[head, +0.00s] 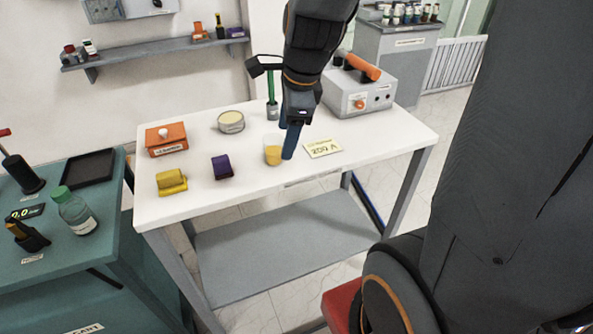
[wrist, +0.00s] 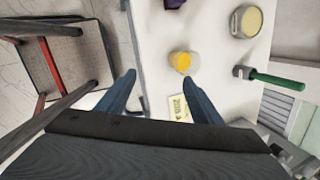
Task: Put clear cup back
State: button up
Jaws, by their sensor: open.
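The clear cup (head: 272,155) stands upright on the white table, with something orange-yellow in its lower part. In the wrist view my gripper (wrist: 160,88) shows both fingers wide apart. A small label card (head: 323,149) lies on the table right of the cup.
The white table (head: 190,207) also holds a purple block (head: 222,167), a yellow block (head: 171,182), an orange box (head: 166,139), a round tin (head: 231,122), a green-handled tool (head: 271,98) and a grey device (head: 360,94). The table's front right is clear.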

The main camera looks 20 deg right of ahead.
jog(key=s+f+n, duration=0.3)
jog(key=s+n, duration=0.1)
jog(key=n, duration=0.6)
jog(key=s+f+n+g+h, duration=0.1)
jog(key=s+f+n, duration=0.2)
jog(key=n, duration=0.8)
jog(key=shift+s+a+g, duration=0.3)
jog(key=shift+s+a, duration=0.15)
jog(key=shift+s, duration=0.3)
jog(key=shift+f+b, duration=0.65)
